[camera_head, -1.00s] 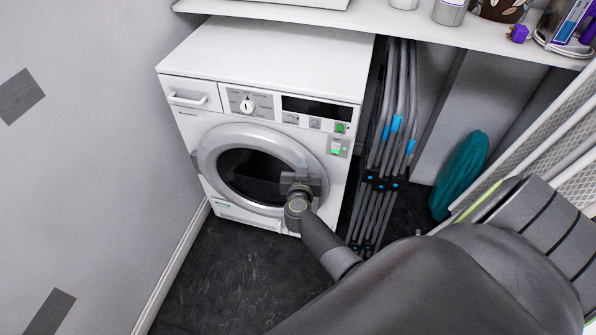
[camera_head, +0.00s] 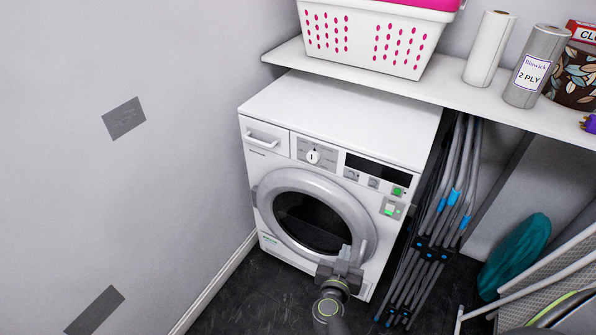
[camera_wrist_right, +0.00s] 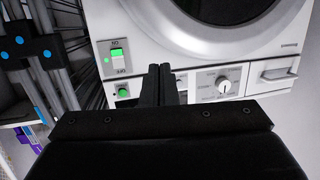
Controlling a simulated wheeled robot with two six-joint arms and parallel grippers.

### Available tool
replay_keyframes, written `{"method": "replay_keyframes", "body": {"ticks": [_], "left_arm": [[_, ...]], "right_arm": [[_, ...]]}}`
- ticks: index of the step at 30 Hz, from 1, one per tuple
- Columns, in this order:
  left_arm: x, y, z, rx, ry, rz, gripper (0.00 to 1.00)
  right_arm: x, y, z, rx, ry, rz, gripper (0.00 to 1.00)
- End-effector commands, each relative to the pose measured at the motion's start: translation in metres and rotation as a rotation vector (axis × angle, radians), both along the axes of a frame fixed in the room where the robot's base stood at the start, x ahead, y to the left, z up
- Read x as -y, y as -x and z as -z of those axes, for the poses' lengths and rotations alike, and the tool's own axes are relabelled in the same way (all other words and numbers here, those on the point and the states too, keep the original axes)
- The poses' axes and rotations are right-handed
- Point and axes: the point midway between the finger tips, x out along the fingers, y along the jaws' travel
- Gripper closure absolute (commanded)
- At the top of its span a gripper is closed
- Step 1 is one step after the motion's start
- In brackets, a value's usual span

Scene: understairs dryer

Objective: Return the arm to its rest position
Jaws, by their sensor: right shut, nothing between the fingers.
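My right gripper (camera_head: 343,256) is in front of the lower right edge of the dryer door in the head view, shut and empty. Its two dark fingers (camera_wrist_right: 160,84) lie together in the right wrist view. The white dryer (camera_head: 340,125) stands by the left wall. Its round door (camera_head: 312,218) appears shut, and the gripper hides a small part of its lower right rim. The wrist view shows the dryer front (camera_wrist_right: 130,22) upside down, with green-lit buttons and a dial beyond the fingers. I cannot tell the exact gap to the dryer. My left gripper is not in view.
A shelf (camera_head: 455,95) above the dryer holds a white laundry basket (camera_head: 370,40) and paper rolls (camera_head: 537,65). A folded grey rack (camera_head: 440,215) stands close to the dryer's right. A teal bag (camera_head: 515,255) lies further right. Dark floor (camera_head: 255,305) is clear in front.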

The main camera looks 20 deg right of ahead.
Motion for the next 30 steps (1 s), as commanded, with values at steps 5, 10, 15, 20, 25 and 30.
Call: {"method": "replay_keyframes", "body": {"ticks": [5,10,15,20,25,30], "left_arm": [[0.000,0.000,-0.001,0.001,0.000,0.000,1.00],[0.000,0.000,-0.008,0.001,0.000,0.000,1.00],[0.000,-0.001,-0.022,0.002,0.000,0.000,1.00],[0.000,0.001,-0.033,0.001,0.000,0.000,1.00],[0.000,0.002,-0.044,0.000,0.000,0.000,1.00],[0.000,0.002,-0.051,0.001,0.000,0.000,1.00]], "right_arm": [[0.000,0.000,0.002,-0.002,0.001,-0.006,1.00],[-0.008,0.007,0.027,-0.038,0.018,-0.112,1.00],[-0.026,0.042,0.096,-0.186,-0.016,-0.340,1.00],[-0.035,0.114,0.176,-0.441,-0.122,-0.513,1.00],[-0.023,0.224,0.244,-0.775,-0.256,-0.574,1.00],[0.000,0.323,0.276,-1.054,-0.340,-0.539,1.00]]}}
